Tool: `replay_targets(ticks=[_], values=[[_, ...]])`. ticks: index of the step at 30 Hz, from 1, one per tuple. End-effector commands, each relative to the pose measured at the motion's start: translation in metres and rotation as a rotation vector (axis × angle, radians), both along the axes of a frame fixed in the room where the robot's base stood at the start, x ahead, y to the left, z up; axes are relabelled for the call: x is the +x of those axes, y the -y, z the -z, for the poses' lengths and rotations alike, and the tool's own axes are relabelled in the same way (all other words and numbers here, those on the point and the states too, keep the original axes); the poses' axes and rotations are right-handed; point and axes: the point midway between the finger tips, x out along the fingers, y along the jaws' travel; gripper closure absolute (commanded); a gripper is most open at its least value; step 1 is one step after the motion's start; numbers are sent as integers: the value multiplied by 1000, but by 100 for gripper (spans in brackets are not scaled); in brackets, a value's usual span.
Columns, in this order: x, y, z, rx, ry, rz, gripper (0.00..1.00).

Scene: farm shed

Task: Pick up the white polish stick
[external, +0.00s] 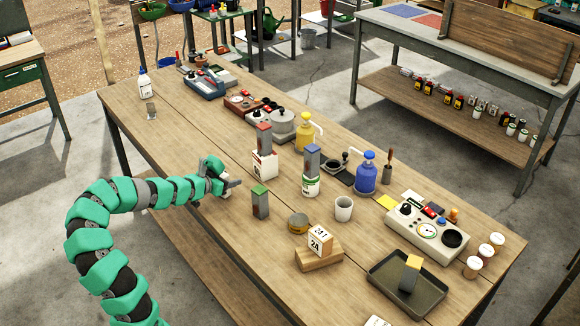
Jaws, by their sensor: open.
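My gripper (232,187) is open above the left part of the wooden workbench (180,135), near its front edge. A small pale patch shows under the gripper; I cannot tell whether it is a stick or part of the gripper. Several grey block-like sticks have coloured ends: a green-ended one (260,206) stands just right of my gripper, a red-ended one (264,138) is on a white box, a blue-ended one (312,160) is on a white can, and a yellow-ended one (410,274) is in the dark tray (382,268). I cannot make out a white-ended stick with certainty.
A small grey piece (151,113) is near a white bottle (145,83) at the far left. Pump bottles stand behind. The bench's left part is mostly clear.

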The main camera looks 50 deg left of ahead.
Motion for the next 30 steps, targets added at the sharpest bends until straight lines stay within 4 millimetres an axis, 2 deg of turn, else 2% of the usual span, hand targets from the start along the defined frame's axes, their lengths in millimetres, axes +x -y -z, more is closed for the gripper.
replay_targets(ticks=[6, 8, 12, 23, 30], values=[[0, 0, 0, -1, 0, 0, 42], [0, 0, 0, -1, 0, 0, 56], [0, 0, 0, -1, 0, 0, 93], [0, 0, -2, -1, 0, 0, 93], [1, 1, -19, -3, 1, 1, 93]])
